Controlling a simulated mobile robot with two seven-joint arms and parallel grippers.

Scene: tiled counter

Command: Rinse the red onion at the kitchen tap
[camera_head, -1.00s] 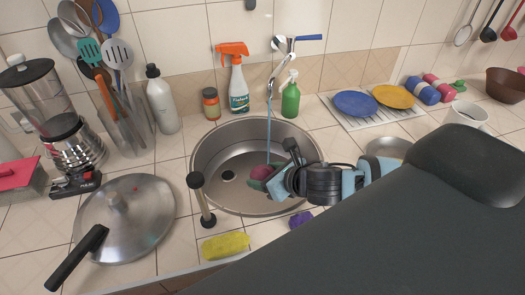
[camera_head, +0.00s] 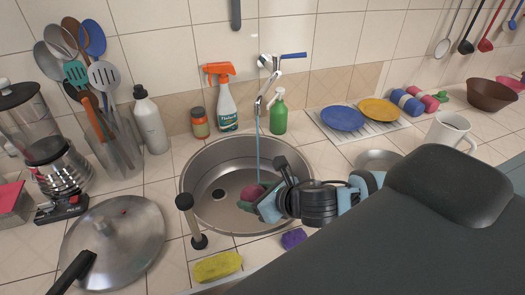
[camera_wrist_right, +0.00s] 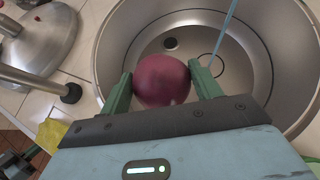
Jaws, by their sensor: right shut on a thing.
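The red onion (camera_wrist_right: 161,80) is held between the two green fingers of my right gripper (camera_wrist_right: 163,84) in the right wrist view, over the round steel sink (camera_wrist_right: 113,40). In the head view the onion (camera_head: 251,194) shows partly, with my right gripper (camera_head: 262,203) covering some of it. The sink (camera_head: 187,185) lies below. The kitchen tap (camera_head: 268,85) is on the wall behind, and a thin stream of water (camera_head: 258,140) falls from it. In the wrist view the stream (camera_wrist_right: 228,22) passes to the right of the onion.
A plunger (camera_head: 190,218) stands at the sink's front left edge, near a yellow sponge (camera_head: 217,266) and a purple item (camera_head: 293,238). A pan lid (camera_head: 112,240) lies to the left.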

